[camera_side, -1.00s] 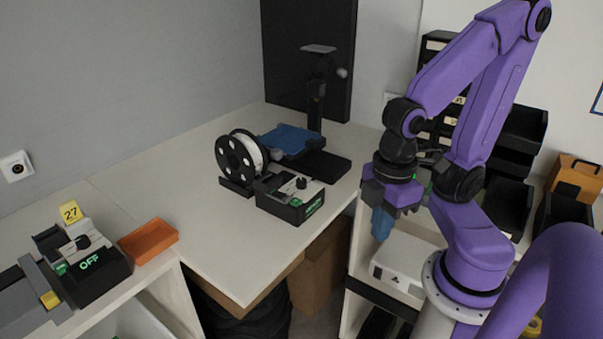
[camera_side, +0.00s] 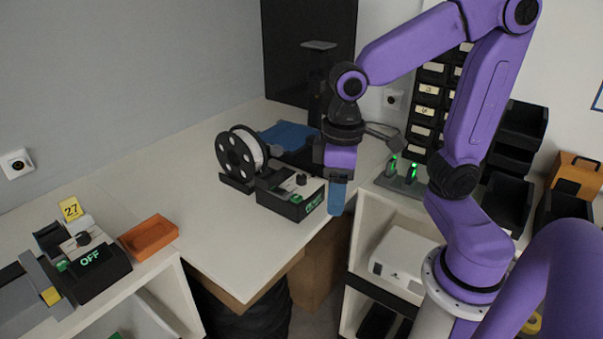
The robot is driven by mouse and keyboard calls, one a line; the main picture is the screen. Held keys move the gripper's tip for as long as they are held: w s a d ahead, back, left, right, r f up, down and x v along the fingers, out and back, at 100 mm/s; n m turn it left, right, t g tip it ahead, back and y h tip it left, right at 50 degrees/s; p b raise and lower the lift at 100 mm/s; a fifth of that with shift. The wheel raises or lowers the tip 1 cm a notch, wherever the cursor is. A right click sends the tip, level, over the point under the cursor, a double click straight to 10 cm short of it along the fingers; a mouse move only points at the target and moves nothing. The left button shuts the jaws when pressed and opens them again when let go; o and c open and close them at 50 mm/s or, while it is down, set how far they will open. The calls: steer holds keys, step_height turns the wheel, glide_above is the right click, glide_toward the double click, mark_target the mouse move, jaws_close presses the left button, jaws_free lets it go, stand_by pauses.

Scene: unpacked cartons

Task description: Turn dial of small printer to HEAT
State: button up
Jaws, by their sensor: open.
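A small printer with a blue bed (camera_side: 287,134) stands at the back of the white table. In front of it is a black control box (camera_side: 282,200) with a dark dial (camera_side: 301,179) on its pale top. Its front has a green lit display, too small to read. My gripper (camera_side: 338,197) points down with blue fingers, just right of the control box and apart from the dial. It is open, with nothing visible in it. The arm hides part of the printer's right side.
A filament spool (camera_side: 239,155) stands left of the control box. At the left, another black unit (camera_side: 98,272) has a dial and a display reading OFF, beside an orange tray (camera_side: 149,236). Green-lit holders (camera_side: 402,178) stand right of my gripper. The table front is clear.

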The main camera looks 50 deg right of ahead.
steer(key=w+d+r+m, duration=0.35)
steer(key=w+m, duration=0.45)
steer(key=w, duration=0.3)
steer(key=m, duration=0.9)
glide_toward(302, 176)
step_height(302, 176, down, 9)
steer(key=shift+w+a+r, duration=0.1)
steer(key=shift+a, duration=0.1)
jaws_close()
